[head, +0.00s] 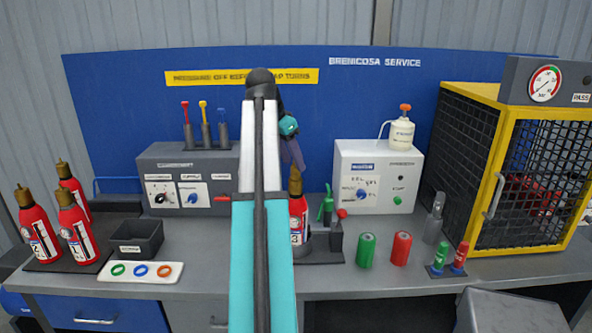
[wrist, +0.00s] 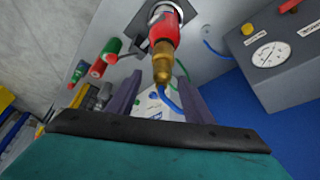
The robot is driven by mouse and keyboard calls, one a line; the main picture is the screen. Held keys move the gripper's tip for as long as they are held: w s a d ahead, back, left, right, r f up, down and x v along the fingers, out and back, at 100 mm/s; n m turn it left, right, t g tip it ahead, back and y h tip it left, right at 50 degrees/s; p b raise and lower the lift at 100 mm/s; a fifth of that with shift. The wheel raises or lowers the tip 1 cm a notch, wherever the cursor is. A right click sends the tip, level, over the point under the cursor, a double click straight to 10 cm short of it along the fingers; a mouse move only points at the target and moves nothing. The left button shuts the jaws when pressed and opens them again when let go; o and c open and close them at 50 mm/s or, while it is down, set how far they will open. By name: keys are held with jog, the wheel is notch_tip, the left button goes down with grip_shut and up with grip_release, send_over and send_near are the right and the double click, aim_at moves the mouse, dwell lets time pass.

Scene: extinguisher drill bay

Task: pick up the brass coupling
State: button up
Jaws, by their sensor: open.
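A brass coupling (head: 295,184) tops the red extinguisher (head: 298,216) marked 3, which stands upright in a grey holder at the bench's middle, partly hidden by my arm. In the wrist view the coupling (wrist: 162,64) points toward me, in line with the gap between my fingers. My gripper (head: 294,154) is above the coupling in the head view, its purple fingers pointing down. In the wrist view my gripper (wrist: 159,88) is open and empty, and the coupling's end shows near the fingertips. I cannot tell the exact distance between them.
Several red extinguishers with brass tops (head: 75,222) stand at left, near a dark bin (head: 136,238) and a ring tray (head: 140,272). Green (head: 366,250) and red (head: 401,248) cylinders stand right of the holder. A white control box (head: 378,176) and yellow-framed cage (head: 500,165) stand behind.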

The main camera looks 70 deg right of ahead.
aim_at(295, 167)
jog(key=shift+d+f+p, duration=0.35)
jog(key=shift+d+f, duration=0.1)
jog(key=shift+f, duration=0.25)
jog(key=shift+x, duration=1.15)
grip_shut()
jog(key=shift+r, duration=0.15)
jog(key=shift+r+b, duration=0.55)
jog(key=shift+r, duration=1.05)
jog(key=w+a, duration=0.4)
jog(key=a, duration=0.3)
jog(key=w+a+r+b, duration=0.1)
jog(key=w+a, duration=0.3)
jog(key=a, duration=0.3)
jog(key=shift+r+b, duration=0.3)
